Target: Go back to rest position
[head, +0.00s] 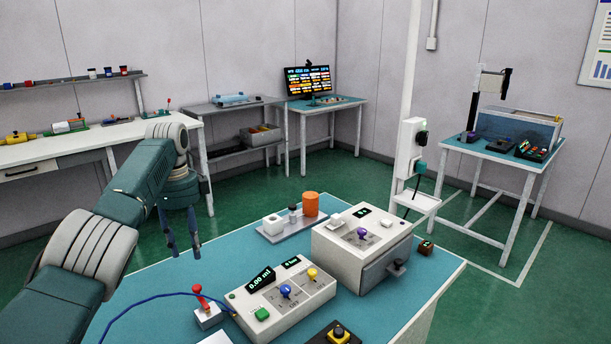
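My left arm comes in from the left, and its gripper (184,252) points down over the left part of the near teal-topped table (160,285). Its two dark blue fingers are apart with nothing visible between them. It hangs behind the red-handled joystick box (207,312) and left of the small tray (292,228). The gripper looks clear of the things on the table. My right arm and gripper are not in view.
A white post (408,150) stands behind. Green floor (300,175) is open beyond.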

